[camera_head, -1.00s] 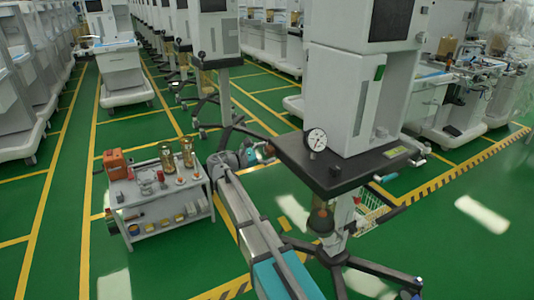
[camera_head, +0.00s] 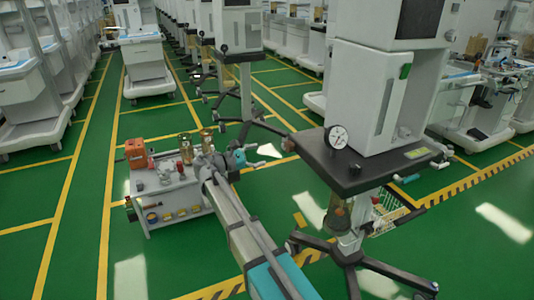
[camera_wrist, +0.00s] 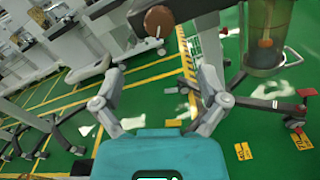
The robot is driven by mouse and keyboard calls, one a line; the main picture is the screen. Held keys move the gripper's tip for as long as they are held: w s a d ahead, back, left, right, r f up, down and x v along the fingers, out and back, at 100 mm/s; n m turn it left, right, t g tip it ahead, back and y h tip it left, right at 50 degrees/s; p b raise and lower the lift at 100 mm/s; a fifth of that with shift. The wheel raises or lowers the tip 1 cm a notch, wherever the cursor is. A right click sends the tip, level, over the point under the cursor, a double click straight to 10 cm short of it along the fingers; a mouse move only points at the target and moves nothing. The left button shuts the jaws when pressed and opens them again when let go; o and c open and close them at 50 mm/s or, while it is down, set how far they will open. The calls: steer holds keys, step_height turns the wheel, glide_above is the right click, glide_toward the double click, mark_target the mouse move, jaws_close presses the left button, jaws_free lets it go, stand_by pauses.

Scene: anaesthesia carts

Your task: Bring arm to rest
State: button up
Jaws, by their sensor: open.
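My arm reaches forward from the bottom of the head view, between a small tool trolley and an anaesthesia cart. My gripper (camera_head: 258,162) is at its far end, small in that view and pointing right. In the wrist view my gripper (camera_wrist: 160,80) has its two fingers spread wide with nothing between them. Beyond the fingers are green floor with yellow lines and parts of carts.
The anaesthesia cart (camera_head: 350,170) with a dial gauge (camera_head: 336,137) stands close on the right, its wheeled legs (camera_head: 380,265) spread low. The grey trolley (camera_head: 180,212) on the left carries an orange box (camera_head: 137,153) and metal parts. Green floor is clear at front left.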

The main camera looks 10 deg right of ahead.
steer(key=shift+s+a, duration=0.15)
steer(key=shift+a, duration=0.25)
steer(key=shift+d, duration=0.1)
steer(key=s+d+f+m+g+y, duration=0.4)
steer(key=s+d+f+m+y, duration=0.3)
steer(key=s+d+f, duration=0.4)
steer(key=s+f+m+g+y, duration=0.1)
steer(key=s+f+m+y, duration=0.35)
steer(key=s, duration=0.25)
steer(key=s+f+m+g+y, duration=0.1)
steer(key=s+f+m+y, duration=0.2)
steer(key=s+m+y, duration=0.4)
step_height(320, 180, up, 28)
steer(key=h+p, duration=0.1)
steer(key=p, duration=2.6)
steer(key=shift+d+f+n+p, duration=0.2)
steer(key=shift+d+n+p, duration=0.15)
steer(key=shift+n, duration=0.1)
steer(key=shift+s, duration=0.1)
